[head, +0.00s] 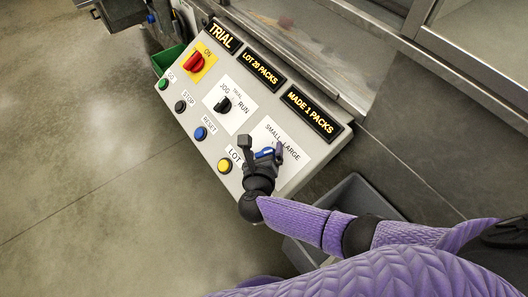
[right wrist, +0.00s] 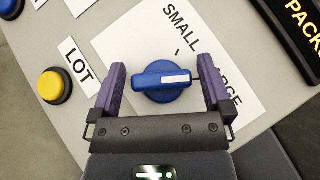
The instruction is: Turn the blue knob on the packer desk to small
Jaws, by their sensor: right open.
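The blue knob (head: 265,153) sits on a white label on the sloped packer desk panel (head: 235,160). In the right wrist view the blue knob (right wrist: 160,84) has a white pointer mark aimed right, toward the partly hidden word LARGE. The word SMALL (right wrist: 182,27) is above it. My right gripper (head: 262,147) is over the knob. In the right wrist view my right gripper (right wrist: 162,74) is open, one purple finger on each side of the knob, with visible gaps. My left gripper is not in view.
Nearby are a yellow LOT button (head: 225,165), a blue RESET button (head: 200,133), a black JOG/RUN selector (head: 222,104) and a red switch (head: 194,62). Displays (head: 311,114) line the panel's far side. A grey bin (head: 352,190) stands right of the desk.

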